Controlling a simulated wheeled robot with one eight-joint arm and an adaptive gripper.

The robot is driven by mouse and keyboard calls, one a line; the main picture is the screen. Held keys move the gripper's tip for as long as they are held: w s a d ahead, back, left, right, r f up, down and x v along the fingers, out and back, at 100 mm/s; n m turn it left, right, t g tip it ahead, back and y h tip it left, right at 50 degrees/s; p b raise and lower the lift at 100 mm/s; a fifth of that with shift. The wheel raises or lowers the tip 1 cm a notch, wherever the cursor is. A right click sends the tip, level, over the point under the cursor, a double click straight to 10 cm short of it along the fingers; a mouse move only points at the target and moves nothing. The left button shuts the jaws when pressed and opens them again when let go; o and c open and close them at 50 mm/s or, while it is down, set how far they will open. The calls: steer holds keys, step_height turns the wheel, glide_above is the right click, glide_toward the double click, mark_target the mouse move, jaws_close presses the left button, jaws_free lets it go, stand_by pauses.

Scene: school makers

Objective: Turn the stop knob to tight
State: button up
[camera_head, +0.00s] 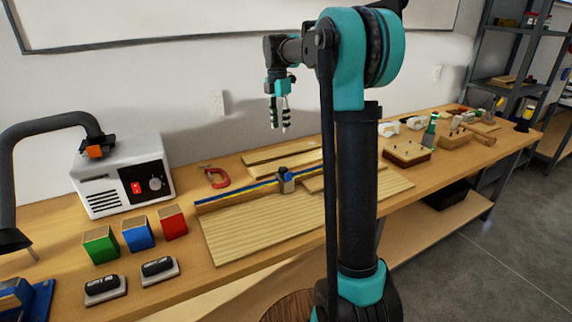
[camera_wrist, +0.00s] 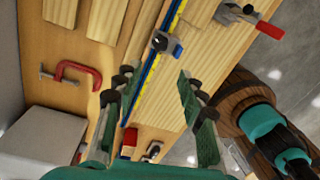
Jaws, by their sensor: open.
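A stop block (camera_head: 287,186) with a blue part sits on the yellow-and-blue measuring rail (camera_head: 238,193) that crosses the wooden boards. My gripper (camera_head: 279,118) is open and empty, pointing down above the boards and clear of the stop block. In the wrist view its green fingers (camera_wrist: 157,88) are spread to either side of the rail, with the block beyond the tips.
A red clamp (camera_head: 216,178) lies left of the boards. A white box (camera_head: 122,181) with a red switch and dial stands further left, behind green, blue and red bins (camera_head: 137,236). Wooden blocks (camera_head: 407,152) stand at right. A red-handled toggle clamp (camera_wrist: 262,25) shows in the wrist view.

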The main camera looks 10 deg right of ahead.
mark_target(283, 168)
steer(key=f, duration=1.1)
steer(key=s+f, duration=0.1)
steer(key=f, duration=0.4)
steer(key=shift+d+f, duration=0.3)
steer(key=shift+f, duration=0.1)
steer(key=c, duration=0.9)
